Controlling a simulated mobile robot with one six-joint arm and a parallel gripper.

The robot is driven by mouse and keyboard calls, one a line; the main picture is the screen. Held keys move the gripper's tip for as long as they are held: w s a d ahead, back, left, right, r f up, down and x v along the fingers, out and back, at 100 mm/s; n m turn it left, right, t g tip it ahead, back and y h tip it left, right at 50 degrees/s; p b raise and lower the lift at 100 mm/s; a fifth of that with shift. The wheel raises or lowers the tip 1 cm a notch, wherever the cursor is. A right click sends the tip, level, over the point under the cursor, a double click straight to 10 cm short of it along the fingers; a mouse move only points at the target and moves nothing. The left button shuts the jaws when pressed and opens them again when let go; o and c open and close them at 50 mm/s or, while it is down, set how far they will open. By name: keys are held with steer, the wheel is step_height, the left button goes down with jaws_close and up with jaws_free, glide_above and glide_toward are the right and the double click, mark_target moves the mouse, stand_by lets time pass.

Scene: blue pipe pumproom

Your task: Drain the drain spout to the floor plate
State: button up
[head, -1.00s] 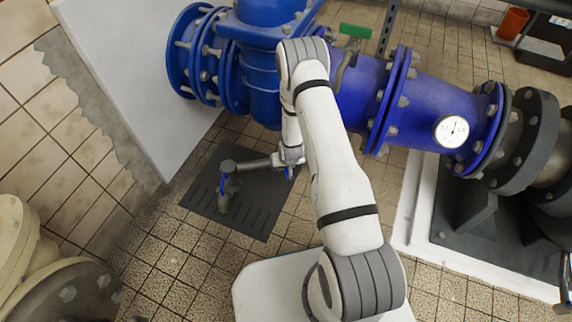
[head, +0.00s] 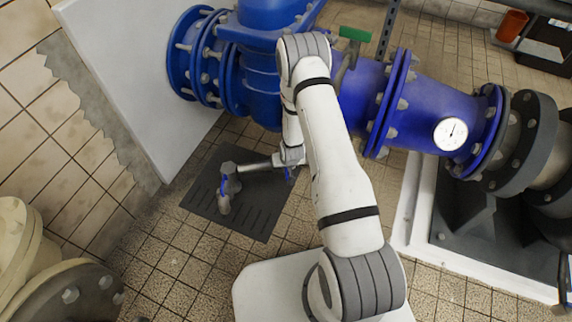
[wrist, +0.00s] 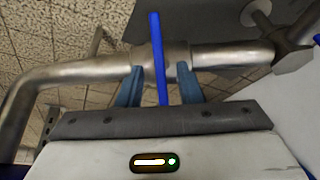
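The drain spout (head: 224,204) is a small grey pipe end that points down over the dark slotted floor plate (head: 263,222) in the head view. A grey pipe joins it to a spot hidden behind my wrist. In the wrist view, a thin blue lever (wrist: 159,60) stands upright across the silver pipe (wrist: 85,72). My gripper (wrist: 160,82) has one finger on each side of the lever, with gaps visible, so it is open around it. The fingertips are close to the pipe; I cannot tell whether they touch. In the head view my arm mostly hides the gripper.
A large blue pipe (head: 430,110) with a dial gauge (head: 450,133) runs behind my arm. A white panel (head: 140,75) stands at the left. A cream flanged fitting (head: 15,245) is at lower left. Tiled floor (head: 180,250) in front of the plate is clear.

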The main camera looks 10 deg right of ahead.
steer(key=shift+p+v, duration=0.75)
steer(key=shift+v, duration=2.05)
steer(key=s+r+p, duration=0.3)
steer(key=r+p, duration=1.1)
steer(key=r, duration=2.7)
steer(key=s+r+g+p, duration=0.1)
steer(key=s+r+p, duration=0.6)
steer(key=s+r, duration=0.4)
steer(key=s+r+p, duration=0.8)
steer(key=s+r, duration=0.4)
steer(key=r, duration=1)
steer(key=shift+a+r+n+g+p, duration=0.25)
steer(key=shift+r+n+g+p, duration=0.05)
steer(key=shift+g, duration=0.1)
